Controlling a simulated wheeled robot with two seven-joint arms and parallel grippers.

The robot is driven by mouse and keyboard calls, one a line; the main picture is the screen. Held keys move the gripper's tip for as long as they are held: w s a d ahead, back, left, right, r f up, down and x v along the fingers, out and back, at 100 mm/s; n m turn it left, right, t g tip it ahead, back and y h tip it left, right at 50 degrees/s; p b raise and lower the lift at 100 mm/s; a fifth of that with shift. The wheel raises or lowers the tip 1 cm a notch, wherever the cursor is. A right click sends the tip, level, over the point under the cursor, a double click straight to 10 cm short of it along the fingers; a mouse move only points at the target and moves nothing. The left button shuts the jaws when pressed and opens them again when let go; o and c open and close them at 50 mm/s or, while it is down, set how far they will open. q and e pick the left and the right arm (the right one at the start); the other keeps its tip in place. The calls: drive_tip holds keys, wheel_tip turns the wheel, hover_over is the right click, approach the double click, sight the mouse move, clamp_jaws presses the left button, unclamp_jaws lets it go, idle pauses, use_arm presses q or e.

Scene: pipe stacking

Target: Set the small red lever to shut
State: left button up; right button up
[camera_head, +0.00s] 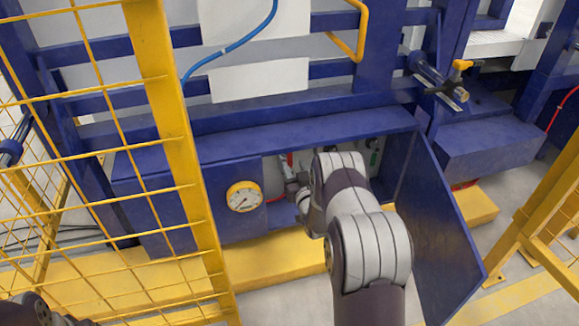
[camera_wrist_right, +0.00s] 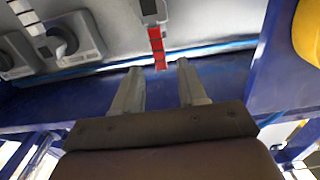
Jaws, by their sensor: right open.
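The small red lever (camera_wrist_right: 157,45) hangs down from a grey mount at the top middle of the right wrist view, on a pale panel. It also shows as a small red strip in the head view (camera_head: 290,159), inside the blue cabinet. My right gripper (camera_wrist_right: 157,66) has its two pale fingers apart, with the lever's lower end between or just beyond their tips. I cannot tell whether they touch it. In the head view my right arm reaches into the cabinet and hides part of its inside. My left gripper does not show clearly; only a dark arm part is at the lower left.
The blue cabinet door (camera_head: 437,230) stands open to the right of my right arm. A round gauge (camera_head: 243,196) is on the cabinet front, left of the opening. A yellow mesh fence (camera_head: 172,130) stands at the left. Grey fittings (camera_wrist_right: 70,42) sit on the panel left of the lever.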

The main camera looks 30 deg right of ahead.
sight(290, 158)
drive_tip(key=b+x, duration=0.1)
drive_tip(key=x, duration=0.1)
drive_tip(key=b+x, duration=0.1)
drive_tip(key=x, duration=0.2)
drive_tip(key=shift+f, duration=0.2)
drive_tip(key=shift+w+d+r, duration=0.15)
drive_tip(key=shift+w+r, duration=0.05)
drive_tip(key=shift+w, duration=0.15)
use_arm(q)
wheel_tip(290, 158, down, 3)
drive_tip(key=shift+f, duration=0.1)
use_arm(e)
clamp_jaws()
